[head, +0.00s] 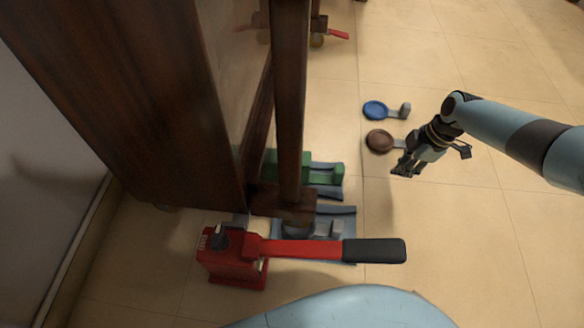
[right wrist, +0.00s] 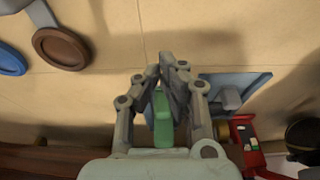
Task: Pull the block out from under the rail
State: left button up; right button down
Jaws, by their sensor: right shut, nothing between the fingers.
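The green block (head: 322,174) lies on the floor, partly under the dark wooden rail (head: 275,203) of the piano; its left part is hidden behind the wooden leg. It also shows in the right wrist view (right wrist: 163,132), beyond the gap between the finger links. My right gripper (head: 402,172) is to the right of the block and apart from it, above the floor near the brown disc. Its fingertips are together and empty, as the right wrist view also shows (right wrist: 175,60). My left gripper is not in view.
A red jack (head: 235,262) with a black-ended handle (head: 374,251) stands in front of the rail. A blue-grey plate (head: 341,221) lies between jack and block. A blue disc (head: 375,110) and brown disc (head: 380,141) lie behind the gripper. Floor at the right is clear.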

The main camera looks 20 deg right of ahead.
jog(key=shift+s+d, duration=0.35)
jog(key=shift+d, duration=0.3)
jog(key=shift+s+d, duration=0.35)
jog(key=shift+d, duration=0.3)
jog(key=shift+s+d, duration=0.35)
jog(key=shift+d, duration=0.35)
jog(key=shift+s+d, duration=0.3)
jog(key=shift+d, duration=0.4)
